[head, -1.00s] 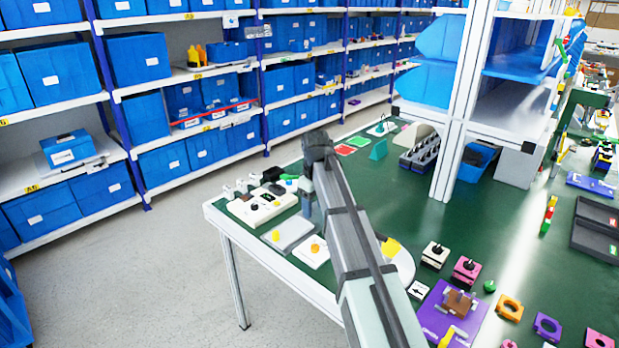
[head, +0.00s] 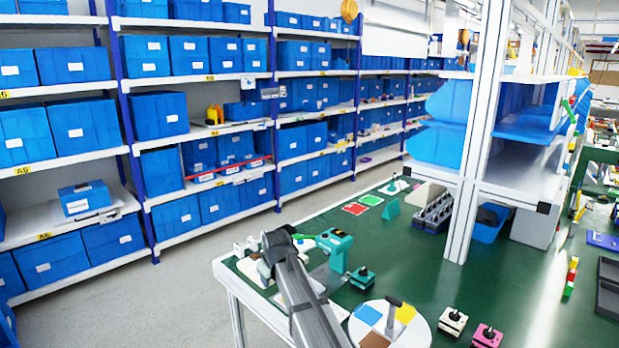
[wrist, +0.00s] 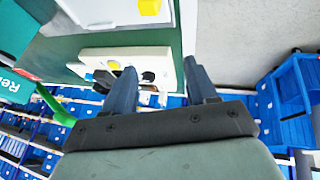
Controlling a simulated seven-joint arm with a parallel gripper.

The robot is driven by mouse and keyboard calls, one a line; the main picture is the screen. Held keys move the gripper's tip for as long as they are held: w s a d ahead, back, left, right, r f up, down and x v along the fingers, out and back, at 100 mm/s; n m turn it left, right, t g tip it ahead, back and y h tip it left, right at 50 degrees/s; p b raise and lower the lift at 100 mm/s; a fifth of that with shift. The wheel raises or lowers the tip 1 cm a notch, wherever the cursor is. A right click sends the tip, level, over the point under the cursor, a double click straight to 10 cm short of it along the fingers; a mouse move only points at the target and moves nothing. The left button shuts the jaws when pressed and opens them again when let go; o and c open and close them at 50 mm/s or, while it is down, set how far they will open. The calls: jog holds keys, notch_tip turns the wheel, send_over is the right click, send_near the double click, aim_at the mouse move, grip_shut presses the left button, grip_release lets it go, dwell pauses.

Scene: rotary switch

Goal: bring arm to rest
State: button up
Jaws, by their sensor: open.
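My arm reaches up from the lower middle of the head view and bends down over the green table's left end. In the wrist view my gripper (wrist: 158,68) has its two fingers spread apart with nothing between them. A white panel (wrist: 84,52) with a yellow button and dark knobs lies beyond the fingers, apart from them as far as I can tell. A round white dial (head: 418,333) with coloured sectors and a dark upright handle (head: 393,316) stands right of my arm in the head view; its lower edge is cut off.
A teal device (head: 338,245) stands close right of my arm's bend. Black-knobbed blocks, white (head: 452,322) and pink (head: 487,336), sit right of the dial. The green table (head: 430,275) is clear behind them. Blue-bin shelves (head: 200,120) stand beyond the aisle.

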jog(key=s+a+f, duration=0.5)
jog(key=f, duration=0.3)
jog(key=s+a+f, duration=0.4)
jog(key=s+f, duration=0.2)
jog(key=f, duration=0.1)
jog(key=s+f+m+g, duration=0.1)
jog(key=s+f+g, duration=0.1)
jog(key=s+f, duration=0.75)
jog(key=s+d+f+m+g+h, duration=0.1)
jog(key=s+d+f, duration=0.45)
jog(key=d, duration=0.25)
jog(key=s+d+f+m+g, duration=0.2)
jog(key=s+d+f, duration=0.2)
jog(key=d+f, duration=0.35)
jog(key=s+d+f+m+g+h, duration=0.1)
jog(key=s+d+f, duration=0.35)
jog(key=d, duration=0.35)
jog(key=s+d+f+m+g, duration=0.2)
jog(key=s+d, duration=0.5)
jog(key=s, duration=0.4)
jog(key=s+d+f+m+g, duration=0.2)
jog(key=s+d, duration=0.5)
jog(key=s, duration=0.4)
jog(key=shift+s+f+g, duration=0.4)
jog(key=shift+f+g, duration=0.3)
jog(key=shift+g, duration=0.5)
